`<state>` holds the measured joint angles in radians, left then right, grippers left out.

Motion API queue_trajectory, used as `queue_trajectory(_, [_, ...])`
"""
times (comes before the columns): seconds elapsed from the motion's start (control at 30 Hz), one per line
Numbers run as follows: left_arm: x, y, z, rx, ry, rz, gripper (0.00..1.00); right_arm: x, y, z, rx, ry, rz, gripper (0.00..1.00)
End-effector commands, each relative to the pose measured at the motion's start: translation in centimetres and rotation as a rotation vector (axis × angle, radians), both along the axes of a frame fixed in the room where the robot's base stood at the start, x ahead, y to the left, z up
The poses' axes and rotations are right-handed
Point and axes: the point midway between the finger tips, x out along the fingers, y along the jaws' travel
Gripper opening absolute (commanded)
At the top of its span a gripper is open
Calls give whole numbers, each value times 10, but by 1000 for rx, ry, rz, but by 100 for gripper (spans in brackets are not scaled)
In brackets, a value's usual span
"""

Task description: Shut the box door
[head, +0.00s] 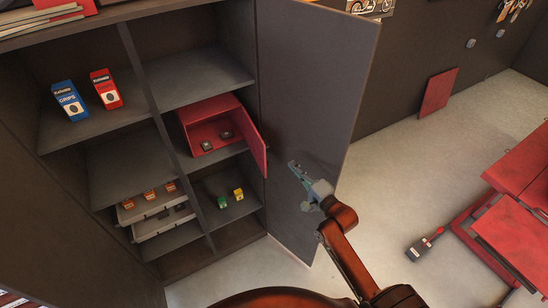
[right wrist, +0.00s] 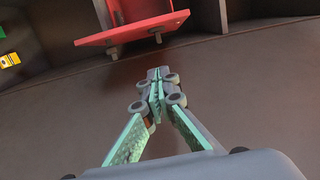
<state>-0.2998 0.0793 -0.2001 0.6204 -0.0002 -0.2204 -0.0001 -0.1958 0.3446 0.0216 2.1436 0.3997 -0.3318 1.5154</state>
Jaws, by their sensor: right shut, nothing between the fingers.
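The red box (head: 190,112) sits on a right-hand shelf of the dark cabinet, with two small dark items inside. Its red door (head: 253,142) stands open, swung outward from the box's right side. My right gripper (head: 293,166) is shut and empty, to the right of the box door and in front of the open cabinet door; it looks apart from the box door. In the right wrist view, the shut fingertips (right wrist: 158,88) show below a red panel (right wrist: 135,30) with dark fittings, apparently part of the box or its door. My left gripper is not in view.
The tall cabinet door (head: 310,90) stands open behind my right gripper. Green and yellow items (head: 238,194) sit on the shelf below the box. Blue and red cartons (head: 70,100) stand on the left shelf. A red lift (head: 515,215) is at right, with grey floor between.

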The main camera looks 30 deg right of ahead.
Motion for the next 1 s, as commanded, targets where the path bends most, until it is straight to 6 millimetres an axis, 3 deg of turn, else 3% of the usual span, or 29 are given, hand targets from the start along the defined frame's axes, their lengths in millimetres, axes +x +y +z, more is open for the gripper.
queue_trajectory(0.1, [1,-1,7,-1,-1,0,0,-18,-8,-7,10,15,37,0])
queue_trajectory(0.27, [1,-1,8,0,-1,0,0,-22,-10,-11,26,19,52,0])
queue_trajectory(0.47, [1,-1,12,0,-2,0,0,3,-5,-10,27,17,52,0])
queue_trajectory(0.83, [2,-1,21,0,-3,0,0,77,9,-9,25,18,52,0])
queue_trajectory(1.0, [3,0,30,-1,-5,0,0,75,34,-11,29,20,51,0])
